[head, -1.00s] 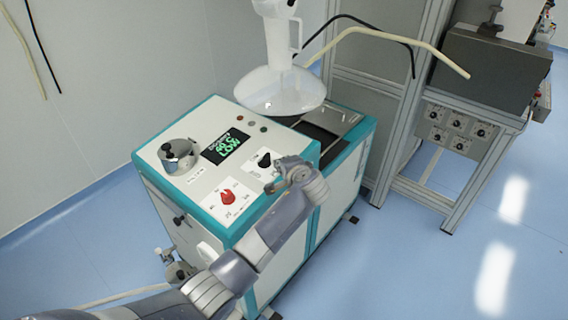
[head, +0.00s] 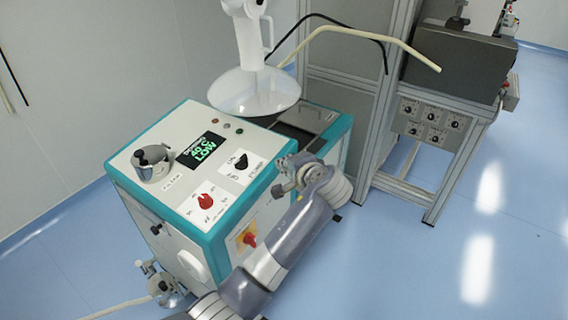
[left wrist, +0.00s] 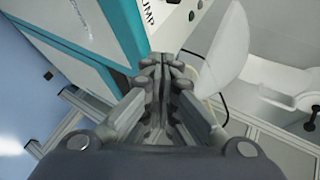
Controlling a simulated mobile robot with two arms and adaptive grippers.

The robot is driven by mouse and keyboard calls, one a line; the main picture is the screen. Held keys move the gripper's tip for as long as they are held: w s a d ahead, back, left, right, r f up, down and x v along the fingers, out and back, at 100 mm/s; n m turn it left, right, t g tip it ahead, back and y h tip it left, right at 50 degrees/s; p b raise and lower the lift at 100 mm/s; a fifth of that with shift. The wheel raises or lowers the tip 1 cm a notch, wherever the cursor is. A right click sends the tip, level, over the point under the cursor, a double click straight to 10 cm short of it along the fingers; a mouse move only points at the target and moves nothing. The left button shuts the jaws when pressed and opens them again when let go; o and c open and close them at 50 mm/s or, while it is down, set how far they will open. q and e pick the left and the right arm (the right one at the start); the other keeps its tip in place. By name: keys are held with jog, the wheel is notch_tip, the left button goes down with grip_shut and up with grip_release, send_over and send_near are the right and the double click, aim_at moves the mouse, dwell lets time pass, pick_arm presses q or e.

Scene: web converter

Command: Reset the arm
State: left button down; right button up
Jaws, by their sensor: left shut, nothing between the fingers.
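My left arm reaches in from the bottom of the head view. Its gripper (head: 279,190) is over the right edge of the teal and white machine's panel (head: 150,198), to the right of the black knob (head: 241,162) and apart from it. In the left wrist view the fingers (left wrist: 166,62) are together with nothing between them. The machine shows beside them at the upper left. The red knob (head: 205,202) and the lit display (head: 200,150) are uncovered. My right gripper is not in view.
A white hood (head: 256,92) hangs over the machine's back. A metal frame with a control box (head: 425,125) stands at the right. A red switch on a yellow plate (head: 247,236) is on the machine's front. Blue floor (head: 400,270) at the right is clear.

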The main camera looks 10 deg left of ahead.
pick_arm(q)
jog(key=shift+d, duration=0.1)
jog(key=s+a+f+g+h, duration=0.1)
jog(key=s+f, duration=0.2)
jog(key=f, duration=0.7)
jog(key=s+f+g+h, duration=0.15)
jog(key=s+f, duration=0.25)
jog(key=f, duration=0.7)
jog(key=s+a+f+g+h, duration=0.1)
jog(key=s+f, duration=0.2)
jog(key=f, duration=0.7)
jog(key=s+a+f+n+g+h, duration=0.1)
jog(key=s+f+g, duration=0.1)
jog(key=s+f, duration=0.7)
jog(key=s+a+f+n+g+h, duration=0.1)
jog(key=s+a+f+g, duration=0.1)
jog(key=s+f, duration=0.75)
jog(key=s+a+f+n, duration=0.1)
jog(key=s+a+f, duration=0.1)
jog(key=s, duration=0.8)
jog(key=s+a+f+n+g+h, duration=0.1)
jog(key=s+a+f+n, duration=0.1)
jog(key=s, duration=0.8)
jog(key=s+a+f+n+g, duration=0.1)
jog(key=s+f, duration=0.4)
jog(key=s, duration=0.6)
jog(key=shift+a+f+n, duration=0.2)
jog(key=shift+a+n, duration=0.4)
jog(key=shift+a, duration=0.65)
